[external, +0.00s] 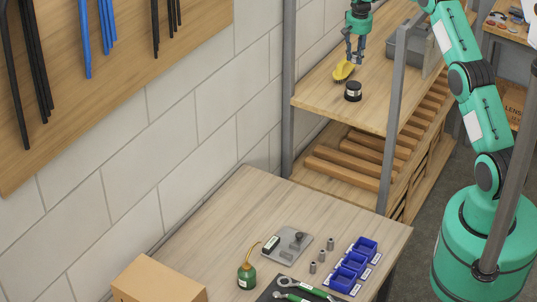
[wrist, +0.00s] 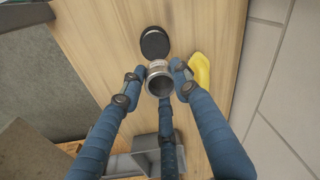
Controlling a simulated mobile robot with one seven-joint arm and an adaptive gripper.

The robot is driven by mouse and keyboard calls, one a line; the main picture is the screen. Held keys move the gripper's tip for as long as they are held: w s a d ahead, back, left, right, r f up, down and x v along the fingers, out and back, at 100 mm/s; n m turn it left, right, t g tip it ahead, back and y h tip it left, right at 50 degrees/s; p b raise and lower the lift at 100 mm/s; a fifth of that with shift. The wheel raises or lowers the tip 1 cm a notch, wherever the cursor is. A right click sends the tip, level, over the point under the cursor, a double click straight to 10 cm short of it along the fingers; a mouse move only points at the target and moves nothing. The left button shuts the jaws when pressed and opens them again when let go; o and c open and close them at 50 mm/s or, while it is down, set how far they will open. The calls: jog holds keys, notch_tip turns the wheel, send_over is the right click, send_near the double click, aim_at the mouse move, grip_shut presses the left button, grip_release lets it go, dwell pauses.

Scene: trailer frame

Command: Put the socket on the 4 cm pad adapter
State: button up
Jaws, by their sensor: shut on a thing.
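My gripper (external: 355,55) is over the upper wooden shelf at the back. In the wrist view my gripper (wrist: 157,78) is shut on a grey hollow metal cylinder (wrist: 160,84), open end towards the camera; I cannot tell if it is the task's socket. Small grey metal sockets (external: 322,256) stand in a row on the near workbench. Beside them a grey plate (external: 276,254) carries a dark block and a post-like fitting; I cannot tell which part is the pad adapter.
A black jar (external: 353,91) and a yellow brush (external: 343,70) are on the shelf near my gripper. A grey bin (external: 412,50) stands behind. Shelf posts (external: 393,115) border the way. The bench holds blue bins (external: 355,265), a green oil can (external: 247,275) and a cardboard box (external: 155,280).

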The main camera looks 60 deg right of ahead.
jog(key=shift+f, duration=0.1)
jog(key=p, duration=0.1)
send_over(354, 84)
jog(key=shift+a+f, duration=0.15)
jog(key=shift+f, duration=2.85)
jog(key=shift+f, duration=0.1)
jog(key=shift+f+p, duration=0.4)
jog(key=shift+f, duration=1.4)
jog(key=shift+f, duration=0.15)
jog(key=o, duration=1.3)
jog(key=shift+c, duration=0.2)
jog(key=shift+r, duration=0.2)
jog(key=shift+s+a+r+b, duration=0.15)
jog(key=shift+r+b, duration=0.2)
jog(key=shift+r, duration=1.65)
jog(key=shift+s+a+r+b, duration=0.15)
jog(key=shift+r+b, duration=0.25)
jog(key=shift+r, duration=1.55)
jog(key=shift+s+a+r+b, duration=0.1)
jog(key=shift+a+r+b, duration=0.2)
jog(key=shift+r, duration=1.7)
